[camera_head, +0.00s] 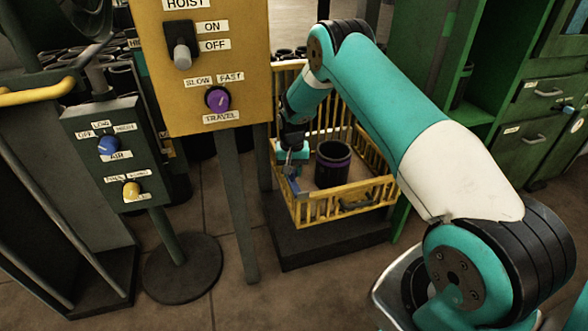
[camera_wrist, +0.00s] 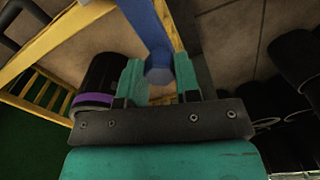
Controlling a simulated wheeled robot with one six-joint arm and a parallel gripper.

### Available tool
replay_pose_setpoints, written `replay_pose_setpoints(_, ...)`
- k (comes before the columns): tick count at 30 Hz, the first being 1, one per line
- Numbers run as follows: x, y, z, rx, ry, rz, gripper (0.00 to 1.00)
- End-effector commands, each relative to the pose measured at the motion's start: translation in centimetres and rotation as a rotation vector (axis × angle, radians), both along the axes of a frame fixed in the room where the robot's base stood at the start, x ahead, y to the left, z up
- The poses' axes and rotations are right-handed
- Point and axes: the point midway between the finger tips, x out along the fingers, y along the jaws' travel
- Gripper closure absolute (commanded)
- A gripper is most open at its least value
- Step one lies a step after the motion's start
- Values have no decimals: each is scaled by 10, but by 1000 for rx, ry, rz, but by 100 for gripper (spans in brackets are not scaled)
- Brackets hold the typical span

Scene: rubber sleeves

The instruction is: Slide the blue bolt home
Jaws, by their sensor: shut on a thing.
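The blue bolt (camera_wrist: 147,22) runs down from the top of the wrist view, and its blue knob end (camera_wrist: 158,75) sits between the two teal fingers. My gripper (camera_wrist: 158,80) is shut on this blue end. In the head view, my gripper (camera_head: 291,160) is at the left front corner of the yellow barred cage (camera_head: 345,200). The blue bolt (camera_head: 292,186) shows just below the fingers there. My fingers partly hide its upper end, and I cannot tell how far it is slid.
A dark sleeve with a purple band (camera_head: 333,165) stands inside the cage, close beside my gripper; it also shows in the wrist view (camera_wrist: 92,98). The yellow hoist panel (camera_head: 235,60) stands left of my arm. A green cabinet (camera_head: 490,110) is at right.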

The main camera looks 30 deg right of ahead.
Motion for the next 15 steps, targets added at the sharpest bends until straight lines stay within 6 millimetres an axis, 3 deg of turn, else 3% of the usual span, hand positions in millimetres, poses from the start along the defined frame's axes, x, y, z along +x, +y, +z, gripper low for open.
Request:
replay_pose_setpoints(2,-4,0,-1,2,16,-2,100)
replay_pose_setpoints(3,-5,0,-1,1,18,-2,65)
replay_pose_setpoints(6,-4,1,-1,0,16,-1,44)
replay_pose_setpoints(15,-3,1,1,-1,11,-1,44)
